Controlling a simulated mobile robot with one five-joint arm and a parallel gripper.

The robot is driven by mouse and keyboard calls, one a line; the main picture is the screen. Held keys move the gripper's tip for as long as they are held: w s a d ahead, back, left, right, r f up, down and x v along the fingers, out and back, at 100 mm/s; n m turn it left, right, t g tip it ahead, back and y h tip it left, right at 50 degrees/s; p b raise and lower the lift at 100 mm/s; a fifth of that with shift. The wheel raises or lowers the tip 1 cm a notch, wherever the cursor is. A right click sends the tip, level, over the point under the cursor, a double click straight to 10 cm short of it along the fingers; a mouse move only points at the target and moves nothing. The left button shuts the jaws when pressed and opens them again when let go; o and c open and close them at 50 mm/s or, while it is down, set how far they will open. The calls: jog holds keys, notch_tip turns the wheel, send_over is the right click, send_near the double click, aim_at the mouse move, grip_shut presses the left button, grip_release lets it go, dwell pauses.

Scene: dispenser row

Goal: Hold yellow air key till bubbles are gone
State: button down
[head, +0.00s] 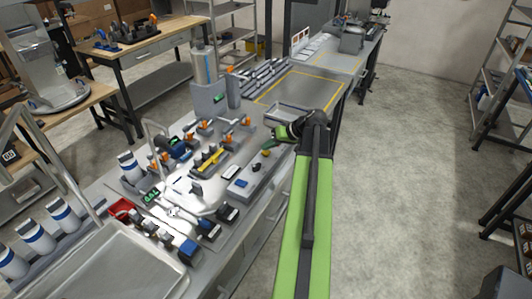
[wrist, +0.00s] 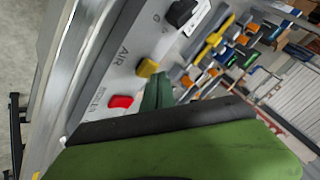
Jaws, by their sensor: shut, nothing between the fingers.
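The yellow air key (wrist: 147,68) sits on a light grey panel (wrist: 92,92) beside the printed word AIR in the wrist view. A red key (wrist: 120,101) and a black key (wrist: 181,13) lie on either side of it. My gripper (wrist: 158,90) is shut and empty, its dark green fingertips just beside the yellow key; I cannot tell whether they touch it. In the head view my gripper (head: 268,144) is over the far end of the key panel (head: 250,178). No bubbles can be made out in either view.
Behind the panel, the bench holds several small valves with orange parts, a yellow bar (head: 209,161) and a clear cylinder (head: 201,65). A shallow metal tray (head: 292,112) lies past my gripper. The floor (head: 400,150) to the right is clear.

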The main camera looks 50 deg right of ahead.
aim_at(268, 152)
jog(key=shift+f+b, duration=0.55)
dwell(0.4)
jog(key=shift+r, duration=0.15)
dwell(5.2)
jog(key=shift+r+p, duration=0.8)
jog(key=shift+p, duration=0.15)
notch_tip(268, 152, up, 5)
jog(key=p, duration=0.5)
jog(key=shift+r, duration=0.15)
